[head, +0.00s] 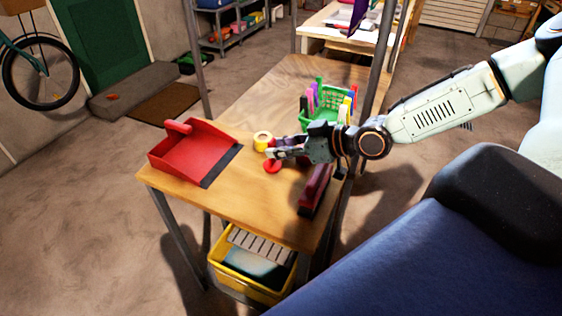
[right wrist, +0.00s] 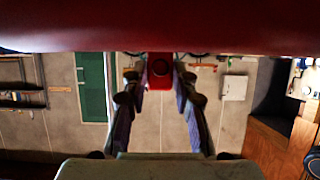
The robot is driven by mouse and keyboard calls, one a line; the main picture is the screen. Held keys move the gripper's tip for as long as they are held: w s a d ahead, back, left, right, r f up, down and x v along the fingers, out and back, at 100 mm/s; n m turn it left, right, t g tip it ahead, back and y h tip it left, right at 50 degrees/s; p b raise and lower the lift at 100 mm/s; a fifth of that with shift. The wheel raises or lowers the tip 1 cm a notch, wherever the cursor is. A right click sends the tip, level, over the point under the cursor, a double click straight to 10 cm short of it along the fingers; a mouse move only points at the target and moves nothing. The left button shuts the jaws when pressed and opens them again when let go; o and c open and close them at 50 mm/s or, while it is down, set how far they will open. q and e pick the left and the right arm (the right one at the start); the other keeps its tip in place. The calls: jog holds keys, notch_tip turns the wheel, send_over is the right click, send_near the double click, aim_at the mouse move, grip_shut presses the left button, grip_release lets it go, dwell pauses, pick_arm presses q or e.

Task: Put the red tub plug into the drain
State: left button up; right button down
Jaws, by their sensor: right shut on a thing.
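The red tub plug (head: 272,167) is a small round red piece at the tips of my right gripper (head: 274,151), low over the wooden table. That gripper reaches in from the right, lies nearly level and is shut on the plug. In the right wrist view its two fingers (right wrist: 159,88) stand either side of a red piece with a dark round spot; how they grip it is unclear there. Whether the plug touches the tabletop cannot be told. I see no drain in either view. My left gripper is not in view.
On the table (head: 255,205) a red dustpan (head: 190,155) stands left and a yellow roll (head: 262,140) is close to my gripper. A green basket (head: 336,100) stands behind, a dark red brush (head: 314,192) at front right. A yellow bin (head: 250,278) is below.

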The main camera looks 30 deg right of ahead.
aim_at(274, 160)
jog(key=shift+a+f+b, duration=0.2)
jog(key=shift+f+b, duration=0.1)
jog(key=shift+f, duration=0.2)
jog(key=shift+s+a+f+b, duration=0.1)
jog(key=shift+s+f+b, duration=0.05)
jog(key=shift+f+b, duration=0.75)
jog(key=shift+d+f, duration=0.2)
jog(key=shift+f, duration=0.1)
jog(key=shift+d, duration=0.15)
jog(key=shift+a+f, duration=0.1)
jog(key=shift+a, duration=0.2)
jog(key=c, duration=1.5)
grip_release()
jog(key=o, duration=0.3)
jog(key=shift+d+f, duration=0.15)
jog(key=shift+d, duration=0.1)
jog(key=shift+o, duration=0.7)
jog(key=shift+a, duration=0.15)
